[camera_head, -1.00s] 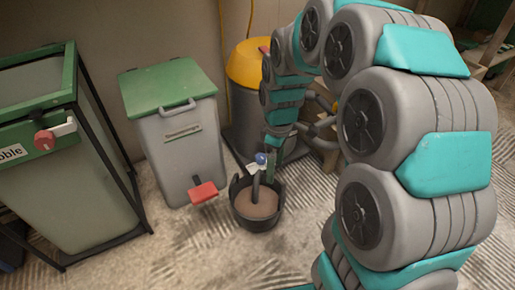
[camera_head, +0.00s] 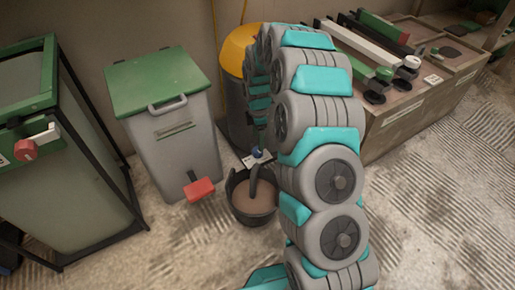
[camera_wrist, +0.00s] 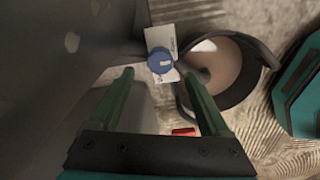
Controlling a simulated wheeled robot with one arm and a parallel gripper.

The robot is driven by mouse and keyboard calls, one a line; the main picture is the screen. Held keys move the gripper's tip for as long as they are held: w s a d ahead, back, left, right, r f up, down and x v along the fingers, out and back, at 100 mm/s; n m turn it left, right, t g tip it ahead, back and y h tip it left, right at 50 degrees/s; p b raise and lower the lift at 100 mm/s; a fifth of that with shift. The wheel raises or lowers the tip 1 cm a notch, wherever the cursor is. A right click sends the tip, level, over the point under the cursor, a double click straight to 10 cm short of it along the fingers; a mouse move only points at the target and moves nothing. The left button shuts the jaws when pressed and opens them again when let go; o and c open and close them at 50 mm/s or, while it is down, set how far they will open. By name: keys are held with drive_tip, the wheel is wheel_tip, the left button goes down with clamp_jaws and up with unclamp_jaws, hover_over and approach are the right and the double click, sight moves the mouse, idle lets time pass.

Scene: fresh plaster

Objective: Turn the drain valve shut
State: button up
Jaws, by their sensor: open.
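The drain valve (camera_head: 257,153) is a small blue knob with a white plate, low at the front of the grey barrel (camera_head: 236,122) with the yellow lid. In the wrist view the blue knob (camera_wrist: 160,61) has a pale mark on its face, and the white plate shows around it. My gripper (camera_wrist: 155,70) is open, with one green finger on each side of the knob's line. Nothing is held. I cannot tell whether the fingertips reach the knob's depth. In the head view my arm hides the gripper.
A black bucket (camera_head: 252,214) of brown matter stands just below the valve. A grey bin with a green lid (camera_head: 158,80) and red pedal (camera_head: 199,189) stands to the left. A framed container (camera_head: 75,165) is further left. A bench (camera_head: 420,105) with tools stands at the right.

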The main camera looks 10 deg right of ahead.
sight(258, 152)
wheel_tip(258, 152, down, 6)
drive_tip(key=shift+f+b, duration=0.25)
drive_tip(key=shift+b, duration=0.15)
drive_tip(key=shift+c, duration=0.3)
clamp_jaws()
